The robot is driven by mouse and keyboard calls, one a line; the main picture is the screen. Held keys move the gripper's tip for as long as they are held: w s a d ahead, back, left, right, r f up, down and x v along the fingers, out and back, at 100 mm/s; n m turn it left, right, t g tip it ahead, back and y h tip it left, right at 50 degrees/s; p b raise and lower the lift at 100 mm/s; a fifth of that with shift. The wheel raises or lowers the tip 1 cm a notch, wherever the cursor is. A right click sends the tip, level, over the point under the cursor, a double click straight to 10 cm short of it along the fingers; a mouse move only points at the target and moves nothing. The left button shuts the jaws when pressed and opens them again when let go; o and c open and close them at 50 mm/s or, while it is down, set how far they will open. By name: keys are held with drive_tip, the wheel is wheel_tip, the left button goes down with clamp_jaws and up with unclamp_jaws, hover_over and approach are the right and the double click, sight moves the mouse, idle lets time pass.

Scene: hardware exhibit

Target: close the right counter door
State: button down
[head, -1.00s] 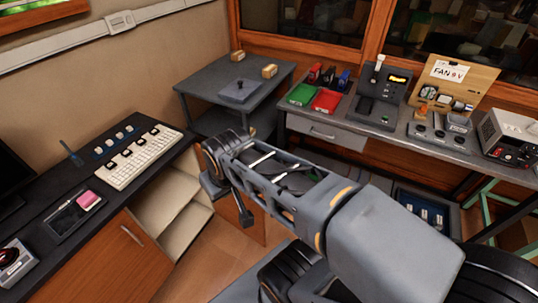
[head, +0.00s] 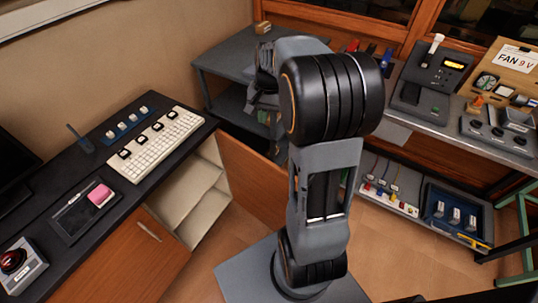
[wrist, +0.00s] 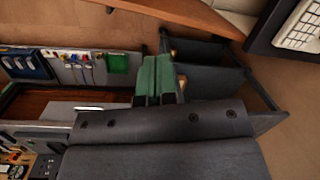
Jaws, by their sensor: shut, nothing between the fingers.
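The right counter door (head: 252,178) is a brown wooden panel. It stands open, swung out from the dark-topped counter (head: 60,190), and pale shelves (head: 195,205) show inside. A strip of wood near the top of the wrist view (wrist: 185,12) appears to be this door. My gripper's green fingers (wrist: 157,68) are together and empty in the wrist view, apart from the wood strip. In the head view my gripper is largely hidden behind my arm, beyond the open door near the grey cart. The left counter door (head: 125,262) is closed and has a metal handle.
A grey cart (head: 228,55) stands at the back wall, and its shelves show close to my fingers in the wrist view. A workbench (head: 435,120) with devices is at right, with trays (head: 455,218) below. A keyboard (head: 150,140) lies on the counter. Some floor is clear before the counter.

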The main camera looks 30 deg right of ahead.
drive_tip(key=w+d+f+m+g+y+b, duration=0.1)
drive_tip(key=w+d+f+m+y+b, duration=0.25)
drive_tip(key=d+f, duration=0.75)
drive_tip(key=s+a+f+m+p, duration=0.1)
drive_tip(key=s+a+f+p, duration=0.1)
drive_tip(key=a+f, duration=0.5)
drive_tip(key=shift+s+a+f+m+h, duration=0.15)
drive_tip(key=shift+a+f+m+h, duration=0.25)
drive_tip(key=shift+f, duration=1)
